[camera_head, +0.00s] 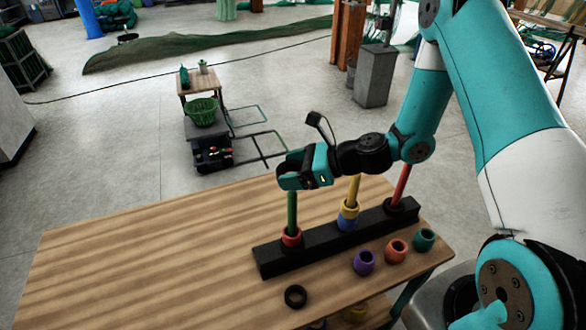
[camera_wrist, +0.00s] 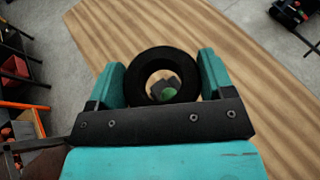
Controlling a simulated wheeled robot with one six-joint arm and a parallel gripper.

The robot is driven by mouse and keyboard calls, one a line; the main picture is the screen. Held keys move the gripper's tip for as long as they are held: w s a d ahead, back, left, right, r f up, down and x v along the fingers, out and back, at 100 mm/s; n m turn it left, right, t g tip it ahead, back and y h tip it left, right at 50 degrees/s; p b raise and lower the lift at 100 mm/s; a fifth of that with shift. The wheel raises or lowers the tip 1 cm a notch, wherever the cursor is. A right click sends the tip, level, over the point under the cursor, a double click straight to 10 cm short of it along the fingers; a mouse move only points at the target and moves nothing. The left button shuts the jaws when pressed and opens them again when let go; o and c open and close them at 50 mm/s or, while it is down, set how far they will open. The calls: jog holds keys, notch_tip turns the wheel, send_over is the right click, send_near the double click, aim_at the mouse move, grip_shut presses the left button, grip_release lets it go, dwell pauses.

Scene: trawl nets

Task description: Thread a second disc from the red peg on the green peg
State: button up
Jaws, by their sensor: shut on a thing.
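My gripper (camera_head: 291,171) is shut on a black disc, above the top of the green peg (camera_head: 292,213). In the wrist view the black disc (camera_wrist: 138,78) sits between the two teal fingers, and the green peg's round tip (camera_wrist: 168,94) shows through its hole, right of and below centre. I cannot tell whether the tip has entered the hole. A red-orange disc (camera_head: 291,238) is around the green peg's foot. The red peg (camera_head: 402,184) stands at the right end of the black base (camera_head: 322,250), with a dark disc-like ring (camera_head: 395,204) at its foot.
The yellow peg (camera_head: 354,188) between them carries a yellow disc (camera_head: 349,209) above a blue one (camera_head: 346,224). Purple (camera_head: 364,262), orange (camera_head: 396,251) and green (camera_head: 424,239) rings and a black ring (camera_head: 295,297) lie in front. The table's left side (camera_head: 130,255) is clear.

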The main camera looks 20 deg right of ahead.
jog(key=shift+f+b, duration=2.3)
jog(key=shift+f, duration=0.75)
jog(key=o, duration=1)
jog(key=b+v, duration=0.3)
jog(key=v, duration=1.4)
jog(key=shift+d+r, duration=0.1)
jog(key=shift+d, duration=0.05)
